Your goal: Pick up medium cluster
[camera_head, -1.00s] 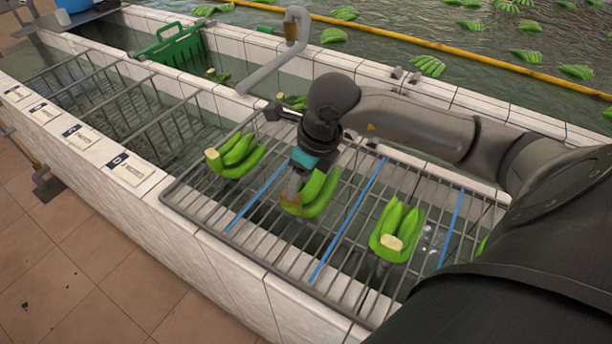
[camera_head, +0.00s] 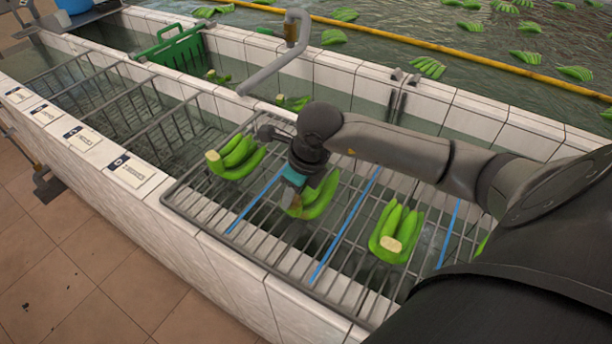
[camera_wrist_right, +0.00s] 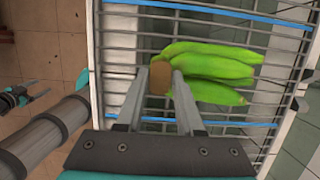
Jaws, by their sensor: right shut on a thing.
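The bananas point right, away from the fingers. A small teal and black gripper (camera_wrist_right: 40,92) at the left edge is probably my left one; its jaws are unclear.
The wire rack (camera_head: 200,207) with blue dividing strips (camera_head: 345,228) spans the white-tiled trough (camera_head: 225,262). Labelled cards (camera_head: 134,171) lie on the near ledge. A grey pipe (camera_head: 275,68) and a green crate (camera_head: 172,48) are behind. Floating clusters lie beyond.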

